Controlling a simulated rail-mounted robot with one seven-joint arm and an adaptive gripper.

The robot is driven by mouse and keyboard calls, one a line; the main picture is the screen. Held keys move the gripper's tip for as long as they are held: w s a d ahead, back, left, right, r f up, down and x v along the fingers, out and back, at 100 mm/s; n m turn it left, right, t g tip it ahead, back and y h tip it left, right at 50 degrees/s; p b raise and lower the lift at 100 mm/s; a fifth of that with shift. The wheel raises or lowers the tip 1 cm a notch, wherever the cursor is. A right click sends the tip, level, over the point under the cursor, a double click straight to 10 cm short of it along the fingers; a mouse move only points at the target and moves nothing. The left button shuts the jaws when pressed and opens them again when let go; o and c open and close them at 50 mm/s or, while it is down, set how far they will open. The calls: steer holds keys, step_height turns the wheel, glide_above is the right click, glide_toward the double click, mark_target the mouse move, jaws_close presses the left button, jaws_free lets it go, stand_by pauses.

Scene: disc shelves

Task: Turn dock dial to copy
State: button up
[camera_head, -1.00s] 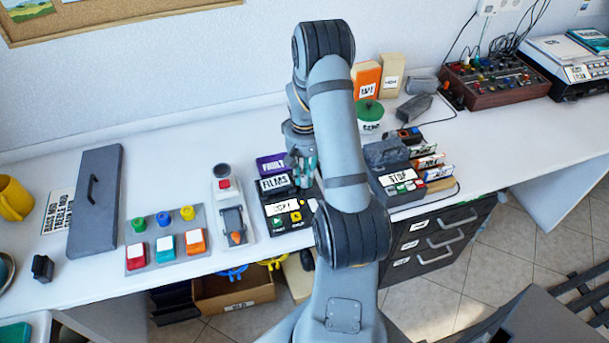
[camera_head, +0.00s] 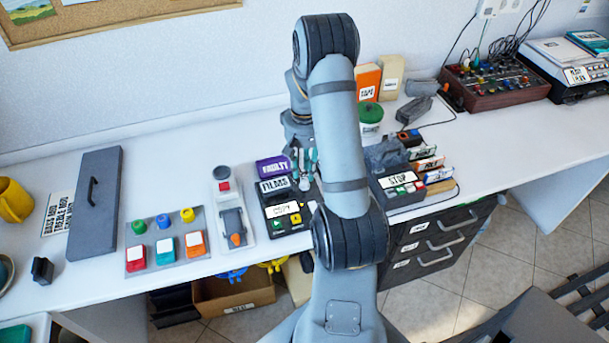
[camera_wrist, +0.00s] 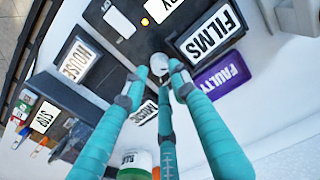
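I see small gaps at the sides, but contact is not clear.
A purple FAULTY tray (camera_head: 272,167) is behind the dock. A grey lever unit (camera_head: 234,222) stands to its left, and a STOP-labelled unit (camera_head: 398,180) to its right. A green-lidded jar (camera_head: 371,120) is behind. A coloured-button panel (camera_head: 166,241) is further left.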

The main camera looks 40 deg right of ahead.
mark_target(305, 181)
steer(key=shift+r, duration=2.05)
steer(key=shift+f, duration=0.1)
step_height(305, 181, down, 8)
steer(key=shift+s+r, duration=0.1)
steer(key=shift+s+a+r, duration=0.1)
steer(key=shift+s+a, duration=0.05)
steer(key=shift+m, duration=0.3)
steer(key=shift+s+f, duration=0.1)
steer(key=shift+f, duration=0.1)
